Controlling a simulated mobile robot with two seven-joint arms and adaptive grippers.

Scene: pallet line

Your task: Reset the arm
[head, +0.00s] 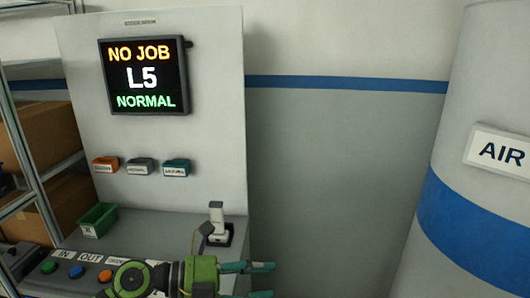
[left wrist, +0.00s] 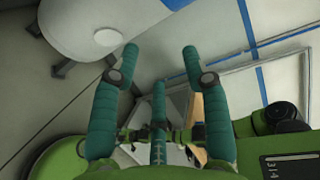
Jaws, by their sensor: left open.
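My left arm comes in low in the head view, with its green wrist (head: 201,275) in front of the console. My left gripper (head: 268,281) points right, with its teal fingers apart and nothing between them. The left wrist view also shows this gripper (left wrist: 160,60) with its teal fingers spread and empty, over the floor. My right gripper is not in view in the head view, and I cannot make it out in the left wrist view.
The console (head: 165,232) carries a scanner-like device (head: 217,217) in a holder, a green bin (head: 98,220) and coloured buttons (head: 76,271). A screen (head: 145,76) reads NO JOB, L5, NORMAL. A shelf with boxes (head: 50,140) stands left. An AIR tank (head: 470,200) stands right.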

